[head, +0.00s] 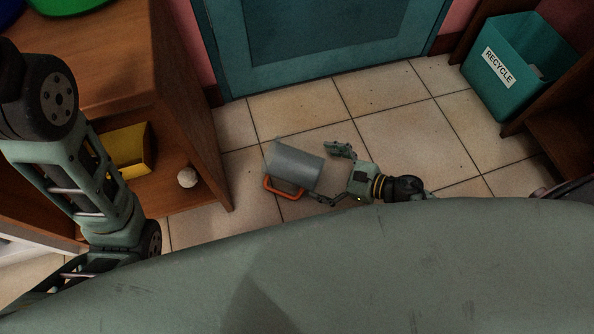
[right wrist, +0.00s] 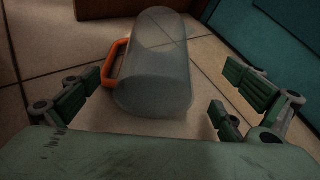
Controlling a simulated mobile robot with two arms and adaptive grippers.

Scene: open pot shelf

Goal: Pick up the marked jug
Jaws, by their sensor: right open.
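A clear grey jug (head: 296,165) with an orange handle lies on its side on the tiled floor. In the right wrist view the jug (right wrist: 156,65) lies ahead, its handle on the left. My right gripper (head: 329,173) is open, with its fingers spread toward the jug's near end. In the right wrist view the open fingers stand to the left and right of the jug, and a gap shows beside it. I cannot see a separate mark on the jug. My left arm shows at the left of the head view, but its gripper is out of view.
A teal door (head: 310,45) is behind. A teal recycle bin (head: 515,65) stands at the right. Floor tiles around the jug are clear.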

